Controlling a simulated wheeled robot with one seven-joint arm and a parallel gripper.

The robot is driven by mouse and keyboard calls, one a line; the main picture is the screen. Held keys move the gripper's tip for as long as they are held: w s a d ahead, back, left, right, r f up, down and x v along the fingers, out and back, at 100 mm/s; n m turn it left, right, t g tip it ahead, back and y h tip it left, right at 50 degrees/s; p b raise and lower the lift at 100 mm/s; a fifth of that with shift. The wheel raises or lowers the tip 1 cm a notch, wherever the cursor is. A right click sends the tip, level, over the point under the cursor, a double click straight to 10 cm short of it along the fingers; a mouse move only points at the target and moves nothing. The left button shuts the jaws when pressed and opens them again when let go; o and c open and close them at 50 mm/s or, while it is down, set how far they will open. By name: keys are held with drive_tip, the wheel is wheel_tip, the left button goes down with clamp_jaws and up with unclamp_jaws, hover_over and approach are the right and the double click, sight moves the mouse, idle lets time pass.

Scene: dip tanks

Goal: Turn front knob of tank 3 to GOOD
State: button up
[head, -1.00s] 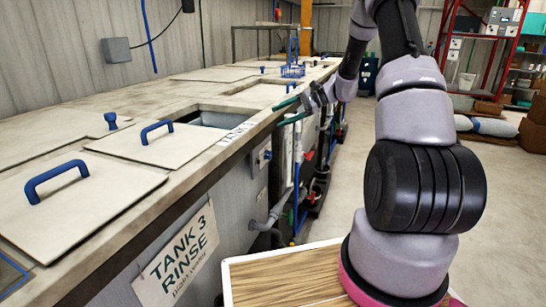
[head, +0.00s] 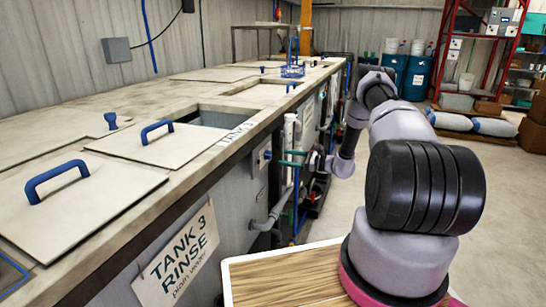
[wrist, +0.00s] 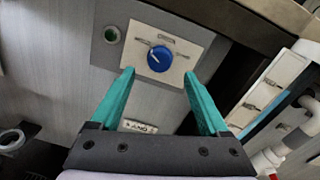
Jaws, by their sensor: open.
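The blue knob (wrist: 159,59) sits on a pale square plate (wrist: 186,50) on a tank's front panel in the wrist view. A light pointer mark on it points to the upper left; the plate's lettering is too small to read. In the head view the knob (head: 267,155) shows on the front face beyond the TANK 3 RINSE sign (head: 180,262). My gripper (wrist: 160,75) is open, its green fingers pointing at the plate with the knob between and just beyond their tips. In the head view my gripper (head: 287,158) is beside the front face, below the rim. Contact cannot be told.
A green round button (wrist: 111,34) sits left of the plate. White pipes (wrist: 295,130) and another pale panel (wrist: 268,88) are to the right. The tank tops carry lids with blue handles (head: 157,131). Open floor (head: 500,210) lies right of my arm.

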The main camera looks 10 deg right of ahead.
sight(271, 155)
drive_tip(key=x, duration=0.6)
drive_tip(key=shift+w+a, duration=0.2)
drive_tip(key=shift+a, duration=0.1)
clamp_jaws()
